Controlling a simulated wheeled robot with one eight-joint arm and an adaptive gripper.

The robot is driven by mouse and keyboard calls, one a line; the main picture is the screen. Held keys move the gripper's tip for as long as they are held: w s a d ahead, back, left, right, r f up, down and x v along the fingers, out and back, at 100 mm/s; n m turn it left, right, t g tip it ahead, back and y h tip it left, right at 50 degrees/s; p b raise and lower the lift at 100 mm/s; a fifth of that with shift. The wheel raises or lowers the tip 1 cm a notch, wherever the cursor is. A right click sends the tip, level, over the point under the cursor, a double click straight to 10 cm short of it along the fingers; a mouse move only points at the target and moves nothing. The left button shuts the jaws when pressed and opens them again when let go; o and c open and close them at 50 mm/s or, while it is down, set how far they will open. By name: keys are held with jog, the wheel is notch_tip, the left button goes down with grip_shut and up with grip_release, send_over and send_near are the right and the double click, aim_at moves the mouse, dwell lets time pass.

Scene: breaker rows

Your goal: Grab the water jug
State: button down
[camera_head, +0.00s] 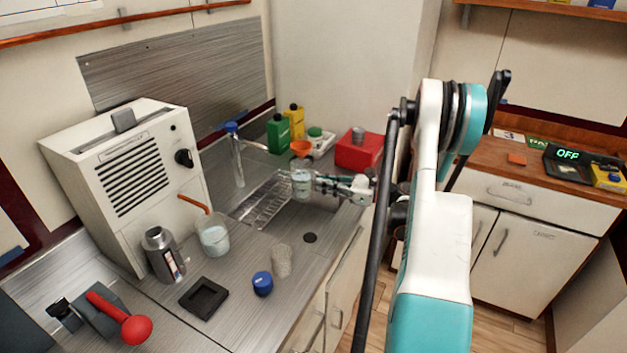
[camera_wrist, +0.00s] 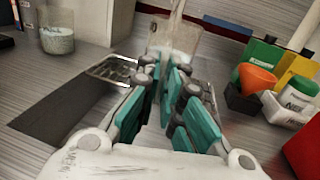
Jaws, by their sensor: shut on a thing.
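The water jug (camera_head: 302,184) is a clear container with pale contents, beside the metal rack in the sink area. My gripper (camera_head: 316,185) reaches it from the right and is shut on it. In the wrist view the jug (camera_wrist: 174,42) stands upright at the far end of my teal fingers (camera_wrist: 165,76). The fingers hide its lower part, so I cannot tell whether its base touches anything.
A second clear beaker (camera_head: 214,238) with an orange stick stands left of the sink (camera_head: 262,203). A blue-topped tap (camera_head: 236,152) stands behind. Green (camera_head: 278,134) and yellow (camera_head: 294,121) bottles, an orange funnel (camera_head: 302,147) and a red box (camera_head: 358,150) are nearby.

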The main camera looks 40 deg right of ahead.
jog(key=shift+p+v, duration=0.65)
jog(key=shift+v, duration=2.55)
